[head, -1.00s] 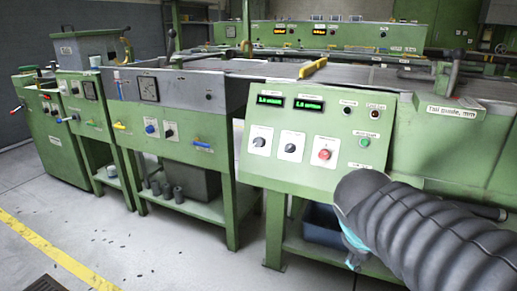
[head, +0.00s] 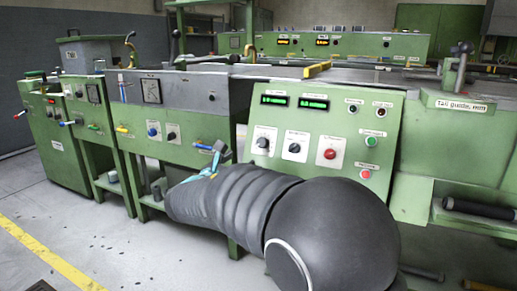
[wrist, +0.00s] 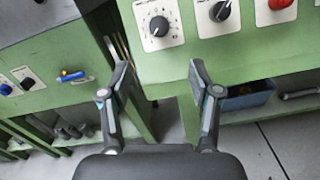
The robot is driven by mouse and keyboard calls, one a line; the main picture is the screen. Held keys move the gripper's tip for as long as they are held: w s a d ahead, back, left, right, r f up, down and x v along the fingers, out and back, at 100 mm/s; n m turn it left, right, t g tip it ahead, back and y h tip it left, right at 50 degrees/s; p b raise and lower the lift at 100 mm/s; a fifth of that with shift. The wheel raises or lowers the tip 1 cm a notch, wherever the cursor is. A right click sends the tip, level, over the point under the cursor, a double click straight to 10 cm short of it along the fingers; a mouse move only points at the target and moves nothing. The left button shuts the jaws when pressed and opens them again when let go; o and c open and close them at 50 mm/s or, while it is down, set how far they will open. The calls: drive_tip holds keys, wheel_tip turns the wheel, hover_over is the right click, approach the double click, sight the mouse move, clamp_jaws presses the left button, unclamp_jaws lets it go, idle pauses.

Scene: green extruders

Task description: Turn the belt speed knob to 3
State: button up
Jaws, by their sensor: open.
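The green control panel (head: 325,187) has two black knobs on white plates: a left knob (head: 263,142) and a right knob (head: 294,147). Their labels are too small to read, so I cannot tell which is belt speed. In the wrist view the left knob (wrist: 159,26) has a dial scale, and the right knob (wrist: 221,11) sits beside it. My gripper (wrist: 159,70) is open and empty, apart from the panel, with the left knob above the gap between its fingers. In the head view, my gripper (head: 217,158) is left of the panel, partly behind my arm.
A red button (head: 329,154) is right of the knobs, with two green displays (head: 313,103) above. Left are a blue knob (head: 153,130), a black knob (head: 171,135) and a blue lever (head: 203,147). A blue bin (wrist: 250,95) sits below the panel.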

sight(260, 144)
drive_tip(key=x, duration=1.3)
drive_tip(key=shift+w+d, duration=0.1)
drive_tip(key=shift+w, duration=0.25)
drive_tip(key=c, duration=1.1)
